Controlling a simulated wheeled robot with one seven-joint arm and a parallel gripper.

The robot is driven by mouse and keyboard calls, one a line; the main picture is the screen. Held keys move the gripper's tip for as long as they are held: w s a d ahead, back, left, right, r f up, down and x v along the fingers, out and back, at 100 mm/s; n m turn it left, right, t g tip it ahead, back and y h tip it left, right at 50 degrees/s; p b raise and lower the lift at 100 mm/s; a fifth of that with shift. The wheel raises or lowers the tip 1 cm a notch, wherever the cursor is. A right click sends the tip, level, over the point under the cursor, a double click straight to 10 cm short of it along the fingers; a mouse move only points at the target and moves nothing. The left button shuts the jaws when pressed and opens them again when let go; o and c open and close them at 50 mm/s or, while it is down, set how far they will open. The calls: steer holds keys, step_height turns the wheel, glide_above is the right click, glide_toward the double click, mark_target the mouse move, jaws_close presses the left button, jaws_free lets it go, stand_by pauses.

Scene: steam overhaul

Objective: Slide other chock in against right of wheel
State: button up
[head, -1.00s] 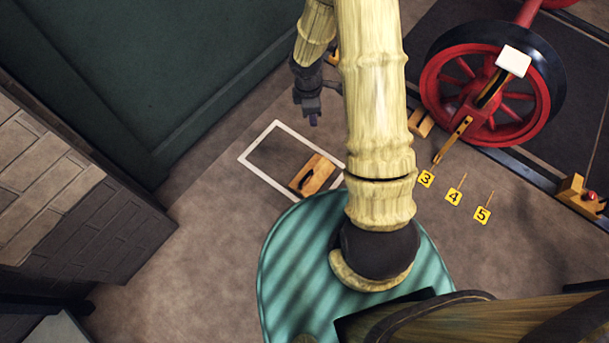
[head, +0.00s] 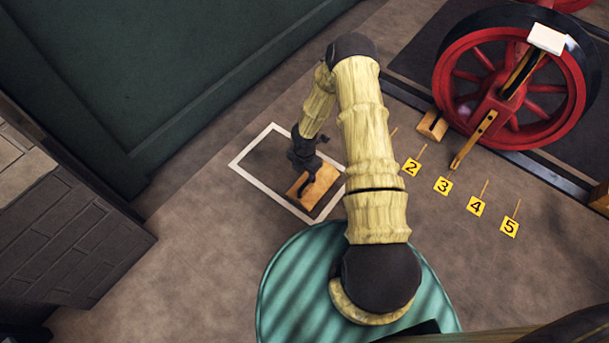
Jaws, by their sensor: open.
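A wooden chock (head: 323,184) with a dark handle lies inside a white outlined rectangle on the floor. My gripper (head: 308,183) is open right above its handle; my fingers partly hide the handle, and I cannot tell whether they touch it. The red spoked wheel (head: 447,88) with a dark tyre stands on the rail at upper right. Another wooden chock (head: 432,125) sits at the wheel's left side. The floor right of the wheel shows only in part.
Yellow number markers, such as 3 (head: 442,186) and 5 (head: 510,227), stand on the floor before the wheel. A wooden block (head: 600,198) shows at the right edge. A brick structure (head: 60,225) and a green wall (head: 150,70) border the left. Floor around the white outline (head: 262,187) is clear.

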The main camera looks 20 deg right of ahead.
mark_target(304, 184)
steer(key=shift+r, duration=0.1)
step_height(304, 184, down, 10)
steer(key=b, duration=0.8)
jaws_close()
stand_by(0.3)
steer(key=shift+r, duration=0.2)
steer(key=shift+r+p, duration=1.25)
steer(key=shift+r, duration=0.15)
